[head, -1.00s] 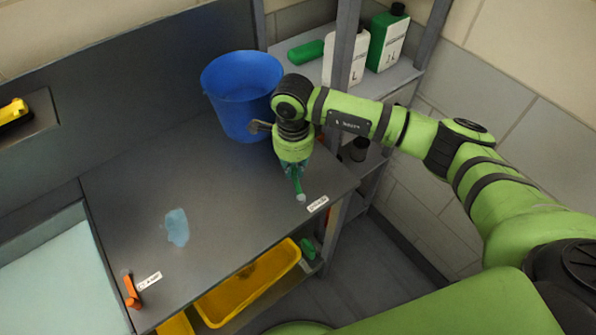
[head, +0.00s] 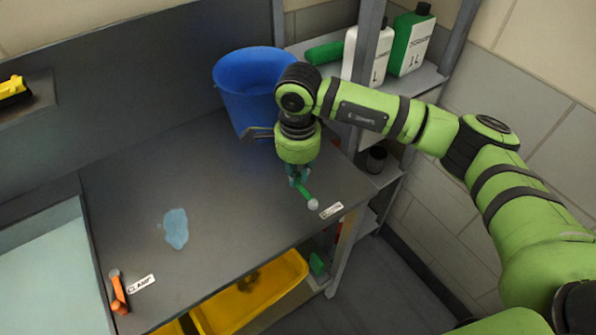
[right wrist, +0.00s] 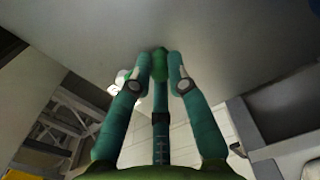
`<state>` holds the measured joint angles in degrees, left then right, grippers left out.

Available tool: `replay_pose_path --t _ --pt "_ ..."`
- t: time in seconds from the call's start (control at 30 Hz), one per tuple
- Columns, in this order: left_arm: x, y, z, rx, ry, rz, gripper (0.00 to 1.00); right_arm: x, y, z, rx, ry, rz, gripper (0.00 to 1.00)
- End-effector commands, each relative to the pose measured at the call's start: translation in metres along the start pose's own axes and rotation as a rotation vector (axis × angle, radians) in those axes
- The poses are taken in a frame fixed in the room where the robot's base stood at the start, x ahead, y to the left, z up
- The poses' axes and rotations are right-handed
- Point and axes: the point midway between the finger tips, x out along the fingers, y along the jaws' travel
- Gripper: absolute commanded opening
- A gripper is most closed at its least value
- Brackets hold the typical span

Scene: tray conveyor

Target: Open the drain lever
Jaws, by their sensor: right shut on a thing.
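The green lever (head: 305,192) with a pale round knob at its end lies by the right front edge of the grey bench top, beside a small white label (head: 331,210) too small to read surely. My right gripper (head: 298,178) points down over the lever's inner part. Its fingers are shut on the lever. In the right wrist view a green piece (right wrist: 160,62) shows between the fingertips of the right gripper (right wrist: 160,72). The fingers and wrist hide the lever's pivot end. My left gripper is not in view.
An orange lever (head: 118,292) labelled CLAMP is at the bench's front left. A blue bucket (head: 250,95) stands behind my right wrist. A pale blue puddle (head: 176,229) lies mid-bench. Yellow bins (head: 250,300) are below. A shelf post (head: 365,45) and bottles (head: 410,42) are behind the arm.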

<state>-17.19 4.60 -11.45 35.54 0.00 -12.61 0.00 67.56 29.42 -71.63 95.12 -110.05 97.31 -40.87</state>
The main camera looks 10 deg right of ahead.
Motion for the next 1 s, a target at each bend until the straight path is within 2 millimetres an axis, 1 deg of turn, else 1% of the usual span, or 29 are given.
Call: replay_pose_path --t 0.13,0.17,0.2,0.23,0.53,0.67,0.77,1.0 --pt "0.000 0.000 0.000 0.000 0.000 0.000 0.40 -0.001 0.000 0.001 -0.003 -0.002 -0.001 0.00" --pt "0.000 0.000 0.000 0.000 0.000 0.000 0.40 -0.001 0.000 0.001 -0.003 -0.002 -0.001 0.22" --pt "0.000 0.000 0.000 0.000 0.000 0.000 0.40 -0.001 0.000 0.001 -0.003 -0.002 -0.001 0.38" --pt "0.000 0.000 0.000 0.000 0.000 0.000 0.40 -0.001 0.000 0.001 -0.003 -0.002 -0.001 0.42" --pt "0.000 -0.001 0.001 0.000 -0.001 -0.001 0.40 -0.001 0.000 0.001 -0.001 -0.001 -0.001 0.42" --pt "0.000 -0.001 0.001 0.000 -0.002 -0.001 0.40 -0.009 -0.001 0.000 -0.001 -0.001 -0.002 0.42" --pt "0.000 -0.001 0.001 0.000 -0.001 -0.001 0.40 -0.024 -0.001 0.000 -0.001 -0.001 -0.005 0.42" --pt "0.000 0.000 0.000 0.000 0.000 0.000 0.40 -0.076 -0.001 0.001 -0.002 -0.001 -0.006 0.42"
